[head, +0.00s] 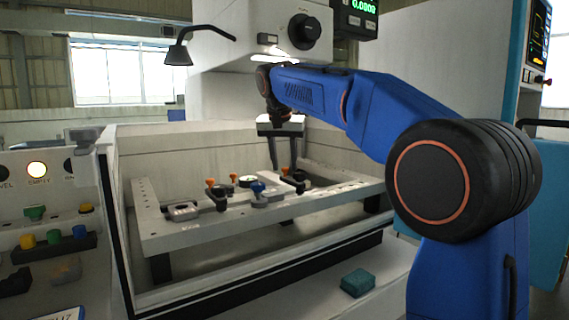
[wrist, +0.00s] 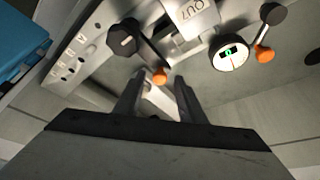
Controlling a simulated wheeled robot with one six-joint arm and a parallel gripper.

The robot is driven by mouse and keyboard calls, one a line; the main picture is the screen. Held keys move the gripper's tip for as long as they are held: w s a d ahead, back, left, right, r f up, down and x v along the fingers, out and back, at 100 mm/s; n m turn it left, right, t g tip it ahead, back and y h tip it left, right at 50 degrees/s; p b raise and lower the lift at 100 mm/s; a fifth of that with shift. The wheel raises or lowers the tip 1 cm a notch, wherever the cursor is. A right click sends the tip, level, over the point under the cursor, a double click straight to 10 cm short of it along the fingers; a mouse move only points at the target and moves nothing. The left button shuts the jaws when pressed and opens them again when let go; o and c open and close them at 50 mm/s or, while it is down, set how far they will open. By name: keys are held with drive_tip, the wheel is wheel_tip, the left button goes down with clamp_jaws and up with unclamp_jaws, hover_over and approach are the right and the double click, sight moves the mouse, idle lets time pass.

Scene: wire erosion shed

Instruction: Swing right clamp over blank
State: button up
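The right clamp, with a black knob (wrist: 124,38) and a short arm ending in an orange knob (wrist: 160,77), shows in the wrist view. Its black knob also shows in the head view (head: 299,176). A pale block with dark lettering (wrist: 190,18), seemingly the blank, is cut off at the top of the wrist view. The clamp arm lies beside this block, not over it. My gripper (head: 285,168) points down at the frame's right part. Its fingers (wrist: 158,84) are apart, with the orange knob seen between their tips; contact cannot be told.
A round dial gauge (wrist: 229,53) and another orange-knobbed clamp (wrist: 264,53) stand nearby. The pale work frame (head: 160,235) stands inside a walled tank (head: 125,150). A teal block (head: 358,283) lies on the front ledge.

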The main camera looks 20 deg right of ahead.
drive_tip(key=shift+f, duration=0.1)
clamp_jaws()
